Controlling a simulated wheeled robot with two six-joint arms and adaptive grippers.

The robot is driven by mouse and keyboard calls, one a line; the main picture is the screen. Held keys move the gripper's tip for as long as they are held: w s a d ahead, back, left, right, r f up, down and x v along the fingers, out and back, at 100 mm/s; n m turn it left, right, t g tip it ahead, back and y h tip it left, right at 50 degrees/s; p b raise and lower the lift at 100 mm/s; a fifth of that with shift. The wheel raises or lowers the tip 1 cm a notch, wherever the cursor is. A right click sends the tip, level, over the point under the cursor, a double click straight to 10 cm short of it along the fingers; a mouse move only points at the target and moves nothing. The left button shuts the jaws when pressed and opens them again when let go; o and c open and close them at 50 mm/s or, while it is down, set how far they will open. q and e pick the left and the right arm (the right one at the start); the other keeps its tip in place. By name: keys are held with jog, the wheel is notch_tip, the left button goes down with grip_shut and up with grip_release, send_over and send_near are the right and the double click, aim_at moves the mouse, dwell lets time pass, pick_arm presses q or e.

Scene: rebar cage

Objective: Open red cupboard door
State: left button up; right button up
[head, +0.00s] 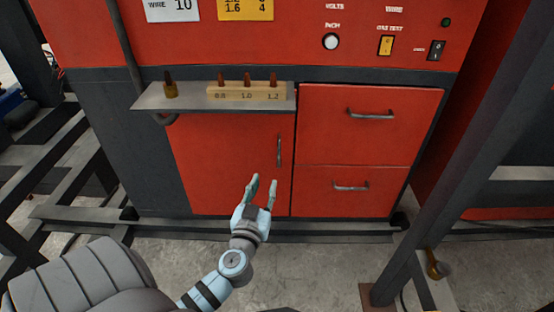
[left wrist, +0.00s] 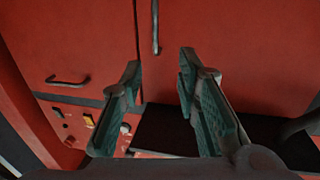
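The red cupboard door (head: 225,165) is shut, at the lower left of the red machine in the head view. Its grey vertical handle (head: 279,151) is near the door's right edge. My left gripper (head: 262,182) is open and empty, with its fingers pointing up towards the lower part of the handle. In the left wrist view the two green fingers (left wrist: 160,75) are spread apart, and the handle (left wrist: 155,27) shows beyond them, between their lines and untouched. The door (left wrist: 235,50) fills the right of that view. My right gripper is not in view.
Two red drawers with handles (head: 370,113) (head: 350,187) are right of the door. A grey shelf (head: 200,97) with a wooden block (head: 246,93) of tips juts out above the door. Dark beams (head: 460,130) stand at right. Bare floor (head: 320,265) lies in front.

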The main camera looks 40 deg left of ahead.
aim_at(279, 151)
pick_arm(q)
jog(key=x, duration=0.4)
jog(key=p+x, duration=0.1)
jog(key=x, duration=0.7)
jog(key=shift+w+d+f, duration=0.1)
jog(key=shift+w+d, duration=0.2)
jog(key=shift+w, duration=0.15)
jog(key=shift+x, duration=1.2)
jog(key=shift+w+a, duration=0.35)
jog(key=shift+w, duration=0.15)
grip_shut()
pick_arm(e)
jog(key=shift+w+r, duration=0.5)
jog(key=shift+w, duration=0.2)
